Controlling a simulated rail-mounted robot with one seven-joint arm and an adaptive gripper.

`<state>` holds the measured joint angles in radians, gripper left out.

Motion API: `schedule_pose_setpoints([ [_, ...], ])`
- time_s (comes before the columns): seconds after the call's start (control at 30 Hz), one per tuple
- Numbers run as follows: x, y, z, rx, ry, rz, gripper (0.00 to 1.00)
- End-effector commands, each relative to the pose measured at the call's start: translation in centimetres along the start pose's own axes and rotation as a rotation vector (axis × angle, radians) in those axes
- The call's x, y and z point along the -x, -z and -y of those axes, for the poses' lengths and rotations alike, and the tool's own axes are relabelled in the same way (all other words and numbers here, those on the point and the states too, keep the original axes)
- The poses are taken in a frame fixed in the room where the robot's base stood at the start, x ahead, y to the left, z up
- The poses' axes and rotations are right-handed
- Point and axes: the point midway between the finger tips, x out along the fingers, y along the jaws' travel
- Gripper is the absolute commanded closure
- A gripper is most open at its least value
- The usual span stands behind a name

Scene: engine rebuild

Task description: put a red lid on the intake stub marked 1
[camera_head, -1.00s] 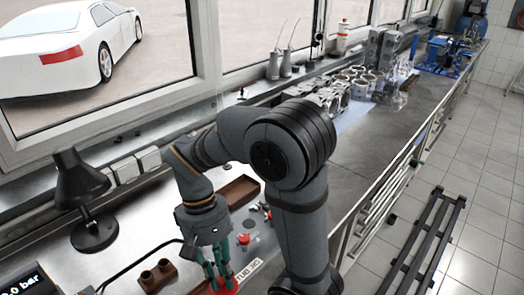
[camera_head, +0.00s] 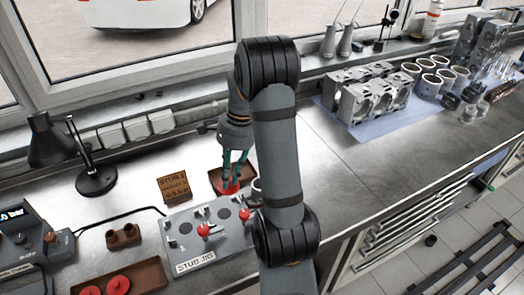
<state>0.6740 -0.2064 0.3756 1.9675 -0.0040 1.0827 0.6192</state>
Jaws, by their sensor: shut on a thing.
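My gripper (camera_head: 230,180) is at mid-picture, its green fingers pointing down and shut on a red lid (camera_head: 230,188). The lid is over or at the front of a small brown tray (camera_head: 211,178); I cannot tell whether it touches it. The grey stub jig (camera_head: 231,242), with a "STUB JIG" label, stands just in front. It carries small metal fittings, dark round spots and red-topped parts (camera_head: 203,230). My arm hides its right end. The number marks on the stubs are too small to read. Two more red lids (camera_head: 118,285) lie in a brown tray at the bottom left.
A brown board (camera_head: 174,188) with "STUB 1" lettering stands behind the jig. A brown two-hole block (camera_head: 123,236), a black lamp (camera_head: 95,180) and a pressure display unit (camera_head: 22,225) are on the left.

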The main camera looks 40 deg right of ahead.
Motion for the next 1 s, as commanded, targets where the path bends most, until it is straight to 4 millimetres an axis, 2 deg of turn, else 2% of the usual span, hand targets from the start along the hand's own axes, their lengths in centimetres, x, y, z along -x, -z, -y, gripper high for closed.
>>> schedule_pose_setpoints([
  [0.03, 1.0, 2.2, 0.1, -0.127, 0.030, 0.003, 0.97],
  [0.1, 1.6, 5.1, 0.1, -0.289, 0.071, 0.005, 0.97],
  [0.2, 2.1, 8.4, -0.2, -0.466, 0.116, 0.009, 0.97],
  [0.3, 2.5, 10.5, -0.5, -0.576, 0.144, 0.012, 0.97],
  [0.4, 2.5, 11.5, -0.7, -0.629, 0.158, 0.014, 0.97],
  [0.57, 1.7, 11.9, -0.8, -0.644, 0.162, 0.014, 0.97],
  [1.0, -2.0, 12.8, -0.8, -0.640, 0.160, 0.014, 0.97],
])
